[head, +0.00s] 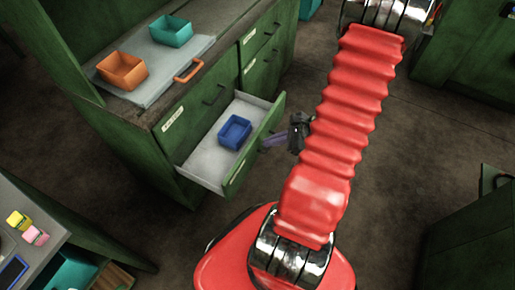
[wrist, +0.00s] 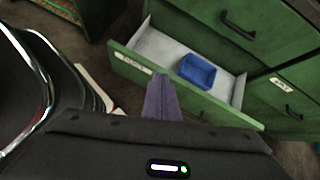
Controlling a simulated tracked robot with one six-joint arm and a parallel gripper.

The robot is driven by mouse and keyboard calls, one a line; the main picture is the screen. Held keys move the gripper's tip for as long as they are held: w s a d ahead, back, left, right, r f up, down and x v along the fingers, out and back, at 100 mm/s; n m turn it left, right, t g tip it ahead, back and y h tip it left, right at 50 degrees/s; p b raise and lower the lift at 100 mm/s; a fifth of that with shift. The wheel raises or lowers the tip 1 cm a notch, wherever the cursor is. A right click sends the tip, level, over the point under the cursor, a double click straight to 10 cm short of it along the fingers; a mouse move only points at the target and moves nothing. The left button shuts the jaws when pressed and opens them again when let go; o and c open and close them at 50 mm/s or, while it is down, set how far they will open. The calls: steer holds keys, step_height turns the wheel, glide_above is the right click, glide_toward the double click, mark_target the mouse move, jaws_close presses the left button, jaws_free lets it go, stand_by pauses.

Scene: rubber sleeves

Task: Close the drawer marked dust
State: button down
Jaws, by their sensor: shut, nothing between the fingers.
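A green drawer (head: 240,164) stands pulled out of the cabinet at its lower left, with a pale interior and a blue bin (head: 235,132) inside. In the wrist view the open drawer front (wrist: 185,90) carries a small label that I cannot read, so I cannot confirm its marking. The blue bin (wrist: 197,70) shows there too. My gripper (head: 273,142), with purple fingers, is shut and empty just outside the drawer front. In the wrist view its fingers (wrist: 160,95) overlap the drawer front; I cannot tell whether they touch it. Part of my gripper is hidden behind my red arm.
The other cabinet drawers (head: 261,65) look shut. On the cabinet top, a grey tray (head: 150,67) has an orange handle, with an orange bin (head: 122,70) and a teal bin (head: 170,31) on it. A bench (head: 45,248) stands at lower left. Brown floor lies open at right.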

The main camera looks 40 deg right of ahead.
steer(key=s+d+f+m+t+h, duration=0.1)
steer(key=s+d+f+m, duration=0.2)
steer(key=f, duration=0.3)
steer(key=shift+s+d+m, duration=0.3)
steer(key=shift+s+m, duration=0.2)
steer(key=shift+m, duration=0.3)
steer(key=shift+w, duration=0.1)
glide_toward(250, 149)
step_height(250, 149, down, 4)
steer(key=w+a, duration=0.1)
steer(key=w, duration=0.1)
steer(key=shift+w+a+f, duration=0.1)
steer(key=shift+w+a, duration=0.05)
steer(key=shift+w, duration=0.3)
steer(key=shift+w+a+f, duration=0.1)
steer(key=shift+w+a, duration=0.1)
steer(key=shift+w, duration=0.3)
steer(key=shift+d, duration=0.15)
steer(key=shift+w, duration=0.1)
